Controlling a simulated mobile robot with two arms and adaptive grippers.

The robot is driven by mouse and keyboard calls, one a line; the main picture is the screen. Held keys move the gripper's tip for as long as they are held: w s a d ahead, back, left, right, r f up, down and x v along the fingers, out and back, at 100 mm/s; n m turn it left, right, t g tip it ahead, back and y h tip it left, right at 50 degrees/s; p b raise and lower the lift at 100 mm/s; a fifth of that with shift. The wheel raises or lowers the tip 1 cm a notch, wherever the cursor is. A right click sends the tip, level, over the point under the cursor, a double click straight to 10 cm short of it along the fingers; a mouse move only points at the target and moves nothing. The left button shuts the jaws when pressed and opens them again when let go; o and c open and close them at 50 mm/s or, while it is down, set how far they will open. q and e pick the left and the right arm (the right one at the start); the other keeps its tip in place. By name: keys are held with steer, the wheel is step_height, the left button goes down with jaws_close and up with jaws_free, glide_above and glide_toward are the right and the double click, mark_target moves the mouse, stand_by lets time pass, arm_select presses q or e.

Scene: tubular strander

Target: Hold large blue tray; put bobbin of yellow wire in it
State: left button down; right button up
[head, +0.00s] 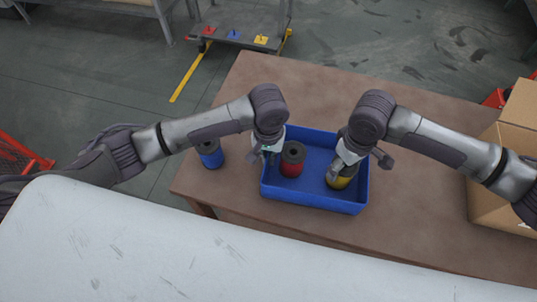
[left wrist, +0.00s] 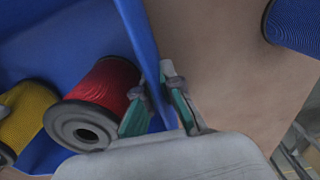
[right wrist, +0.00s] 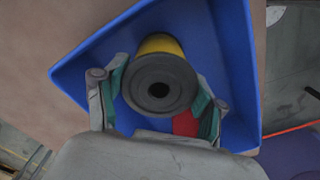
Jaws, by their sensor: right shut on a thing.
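The large blue tray (head: 315,203) rests on the brown table. My left gripper (head: 268,150) is at the tray's left wall, with a finger on each side of it in the left wrist view (left wrist: 157,95); whether they press on it is unclear. My right gripper (head: 350,167) is shut on the bobbin of yellow wire (head: 341,182), inside the tray's right part. In the right wrist view the bobbin's dark end (right wrist: 160,83) sits between the fingers. I cannot tell whether it touches the tray floor.
A bobbin of red wire (head: 291,160) stands in the tray's left part. A bobbin of blue wire (head: 210,154) stands on the table (head: 300,85) left of the tray. A cardboard box (head: 512,130) is at the right. The table behind the tray is clear.

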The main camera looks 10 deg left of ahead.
steer(key=shift+f, duration=0.2)
steer(key=o, duration=1.5)
steer(key=shift+o, duration=0.2)
arm_select(q)
steer(key=c, duration=1.2)
jaws_free()
steer(key=shift+c, duration=0.2)
arm_select(e)
step_height(320, 180, up, 12)
arm_select(q)
steer(key=shift+r, duration=0.1)
step_height(320, 180, up, 12)
